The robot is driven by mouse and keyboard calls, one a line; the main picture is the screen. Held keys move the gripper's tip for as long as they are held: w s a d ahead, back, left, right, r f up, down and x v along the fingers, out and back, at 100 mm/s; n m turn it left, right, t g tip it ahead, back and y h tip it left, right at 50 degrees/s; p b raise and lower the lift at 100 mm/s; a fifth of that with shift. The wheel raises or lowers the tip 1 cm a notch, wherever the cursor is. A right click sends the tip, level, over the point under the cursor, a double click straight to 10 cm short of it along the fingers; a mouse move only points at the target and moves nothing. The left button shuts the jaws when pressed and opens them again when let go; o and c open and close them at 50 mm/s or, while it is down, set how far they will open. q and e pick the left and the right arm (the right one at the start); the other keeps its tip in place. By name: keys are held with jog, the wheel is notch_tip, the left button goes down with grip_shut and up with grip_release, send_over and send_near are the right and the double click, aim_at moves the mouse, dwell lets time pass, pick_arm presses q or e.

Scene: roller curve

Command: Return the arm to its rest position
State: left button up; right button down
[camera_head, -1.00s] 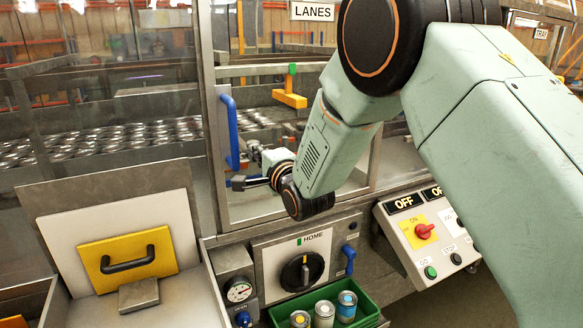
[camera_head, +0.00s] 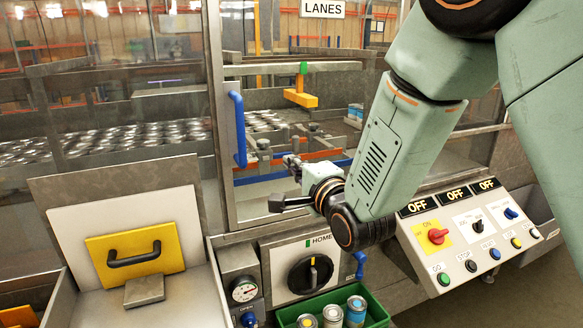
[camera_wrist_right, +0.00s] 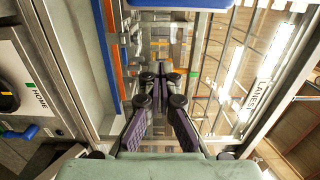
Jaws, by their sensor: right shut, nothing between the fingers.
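My right arm comes in from the right of the head view in pale green. Its gripper (camera_head: 284,203) points left, in front of the clear-panelled opening and just right of the blue door handle (camera_head: 238,130), apart from it. In the right wrist view the dark fingers (camera_wrist_right: 163,75) are together with nothing between them. They point along the metal frame, with the lanes sign (camera_wrist_right: 265,92) to the right. My left gripper is not in view.
Below the gripper is the HOME dial (camera_head: 311,274) with a blue lever (camera_head: 360,265) beside it. A green tray (camera_head: 376,315) holds several cans. A control panel (camera_head: 470,237) with a red switch stands right of the arm. A yellow plate (camera_head: 135,258) with a black handle is at left.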

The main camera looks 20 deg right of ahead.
jog(key=s+d+f+n+g+h+b, duration=0.1)
jog(key=s+f+n+g+b, duration=0.3)
jog(key=f, duration=0.7)
jog(key=s+f+n+g+b, duration=0.1)
jog(key=s+f+n+g, duration=0.2)
jog(key=s+f+n, duration=0.55)
jog(key=s+d+f+n+g+h+b, duration=0.1)
jog(key=s+f+n+g+b, duration=0.2)
jog(key=f, duration=1.1)
pick_arm(q)
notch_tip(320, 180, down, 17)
jog(key=b, duration=0.8)
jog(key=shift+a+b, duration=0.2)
jog(key=shift+b, duration=0.2)
pick_arm(e)
jog(key=s+f+g, duration=0.7)
jog(key=s+f, duration=1.7)
jog(key=s, duration=0.3)
jog(key=shift+s+d+n+g, duration=0.15)
jog(key=shift+s+n+g, duration=0.15)
jog(key=shift+n+g, duration=0.1)
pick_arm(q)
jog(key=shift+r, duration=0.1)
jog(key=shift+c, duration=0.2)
